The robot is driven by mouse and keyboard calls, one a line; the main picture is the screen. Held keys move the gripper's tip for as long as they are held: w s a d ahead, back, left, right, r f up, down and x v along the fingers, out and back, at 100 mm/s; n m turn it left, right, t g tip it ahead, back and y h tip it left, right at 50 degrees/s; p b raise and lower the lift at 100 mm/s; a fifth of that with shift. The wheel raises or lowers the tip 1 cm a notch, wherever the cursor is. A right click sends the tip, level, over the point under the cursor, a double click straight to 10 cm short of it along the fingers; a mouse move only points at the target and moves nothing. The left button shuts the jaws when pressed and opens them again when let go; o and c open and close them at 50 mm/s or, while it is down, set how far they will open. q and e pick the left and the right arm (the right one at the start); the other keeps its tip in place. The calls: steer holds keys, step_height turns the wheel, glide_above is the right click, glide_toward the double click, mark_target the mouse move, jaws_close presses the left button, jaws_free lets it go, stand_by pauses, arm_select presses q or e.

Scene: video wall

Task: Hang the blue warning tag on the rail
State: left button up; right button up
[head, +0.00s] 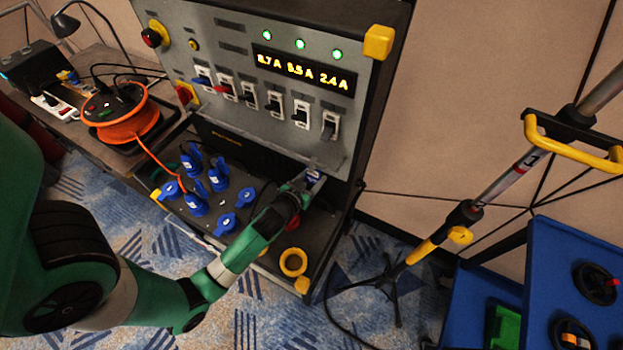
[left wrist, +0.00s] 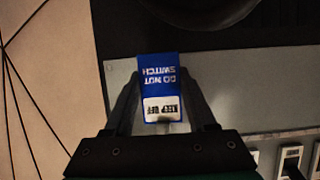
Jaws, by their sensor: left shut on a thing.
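The blue warning tag (left wrist: 158,72) has a white lower field and lettering that reads upside down in the left wrist view. My left gripper (left wrist: 160,95) is shut on it, one dark finger on each side. In the head view the tag (head: 313,178) is a small blue and white patch at the tip of my left gripper (head: 307,184), by the lower right edge of the grey panel. The rail cannot be made out clearly; a small grey piece (head: 314,163) shows just above the tag. I cannot tell whether the tag touches it. My right gripper is not in view.
The grey panel (head: 222,51) carries a row of switches and a lit display (head: 303,69). An orange cable reel (head: 124,122) stands left; a blue cart (head: 560,240) stands right.

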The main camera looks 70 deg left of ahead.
arm_select(q)
steer(key=o, duration=1.4)
steer(key=p+v, duration=0.1)
steer(key=v, duration=1)
steer(key=shift+s+d+r+p, duration=0.15)
steer(key=shift+d+p, duration=0.1)
steer(key=shift+p, duration=0.15)
